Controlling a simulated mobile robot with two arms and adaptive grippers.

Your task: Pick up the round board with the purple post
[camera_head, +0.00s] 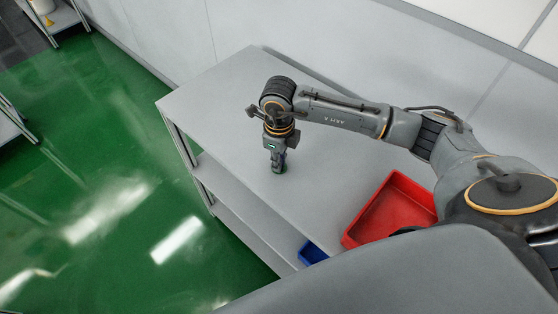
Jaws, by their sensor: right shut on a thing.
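My right gripper (278,168) points down at the grey table top (222,112), left of the table's middle. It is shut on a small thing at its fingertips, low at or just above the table. The fingers hide most of this thing; only a small dark and greenish bit shows, so I cannot make out a round board or a purple post. No other such board shows on the table. My left gripper is not in view.
A red tray (391,207) stands on the table at the right, close to my body. A small blue bin (312,252) is at the near edge, partly hidden. A pale wall (300,40) runs behind the table. The table's left part is clear; green floor (110,160) lies beyond.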

